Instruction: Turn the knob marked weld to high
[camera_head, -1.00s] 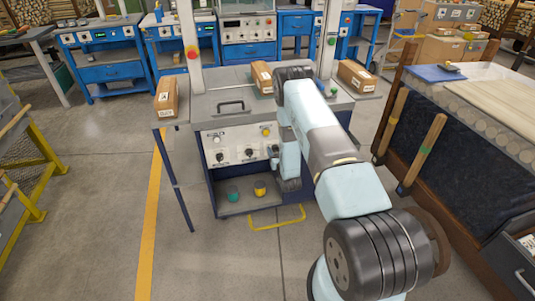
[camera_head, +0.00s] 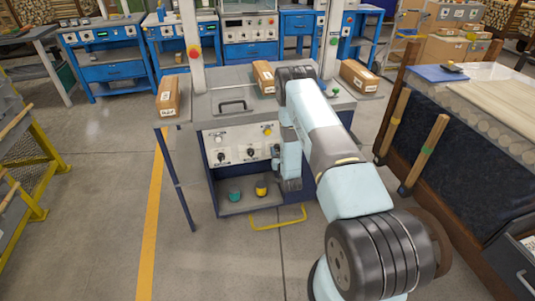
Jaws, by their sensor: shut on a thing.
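The light control panel (camera_head: 235,138) is on the front of a grey-topped machine. It carries a row of black knobs, with a left knob (camera_head: 221,156) and a middle knob (camera_head: 249,153) in plain view. Their labels are too small to read. My gripper (camera_head: 276,153) is at the right end of this row, close against the panel. It is shut on a knob there, which the gripper and wrist mostly hide. I cannot tell that knob's setting.
A yellow button (camera_head: 267,130) and a white button (camera_head: 218,139) sit above the knobs. A teal cup-like item (camera_head: 235,196) and a yellow one (camera_head: 261,190) stand on the shelf below. A yellow floor bar (camera_head: 279,222) lies in front. A dark-sided bench (camera_head: 455,170) is at right.

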